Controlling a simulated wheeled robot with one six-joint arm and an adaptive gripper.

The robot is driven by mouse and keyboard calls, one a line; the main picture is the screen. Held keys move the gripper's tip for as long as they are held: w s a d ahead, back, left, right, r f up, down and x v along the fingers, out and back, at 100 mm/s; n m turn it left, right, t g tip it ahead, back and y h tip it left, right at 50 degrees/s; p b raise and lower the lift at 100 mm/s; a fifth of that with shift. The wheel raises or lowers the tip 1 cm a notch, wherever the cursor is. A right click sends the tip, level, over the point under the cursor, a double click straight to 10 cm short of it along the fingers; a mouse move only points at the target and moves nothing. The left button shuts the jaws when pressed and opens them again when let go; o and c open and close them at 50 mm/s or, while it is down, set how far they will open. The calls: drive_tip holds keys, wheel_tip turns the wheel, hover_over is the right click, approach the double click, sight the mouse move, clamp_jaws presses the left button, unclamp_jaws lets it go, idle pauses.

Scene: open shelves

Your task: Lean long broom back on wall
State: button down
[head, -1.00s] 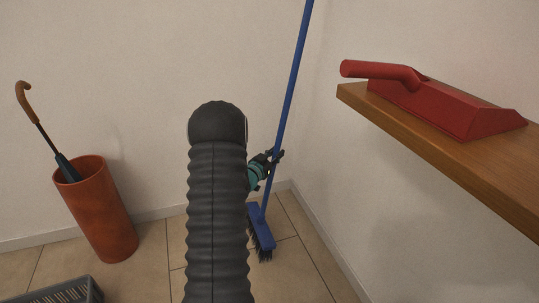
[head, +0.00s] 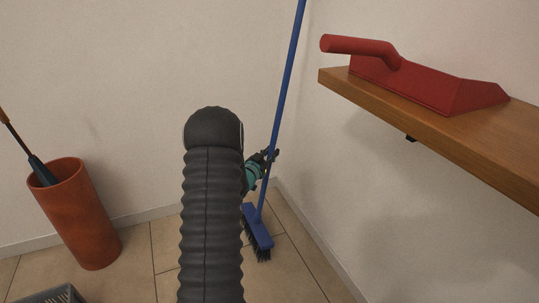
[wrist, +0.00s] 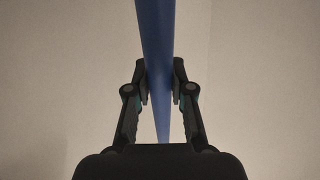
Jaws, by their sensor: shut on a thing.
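The long broom (head: 283,97) has a blue pole and a blue head with dark bristles. It stands nearly upright near the room corner, its pole tilted slightly to the right, its head low at the floor. I cannot tell whether the bristles touch the floor. The top of the pole is out of view. My gripper (head: 270,156) is shut on the lower part of the pole. In the wrist view, the two fingers of my gripper (wrist: 160,85) press the blue pole (wrist: 158,40) from both sides. The wall (head: 140,90) is behind the broom; any contact is unclear.
A wooden shelf (head: 440,130) with a red dustpan (head: 425,88) juts out at the right. A terracotta umbrella stand (head: 80,222) holding an umbrella (head: 40,168) is at the left. Tiled floor around the broom head is clear.

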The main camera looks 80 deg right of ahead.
drive_tip(key=shift+r, duration=0.15)
drive_tip(key=c, duration=0.9)
unclamp_jaws()
drive_tip(key=shift+c, duration=0.2)
drive_tip(key=v, duration=1.2)
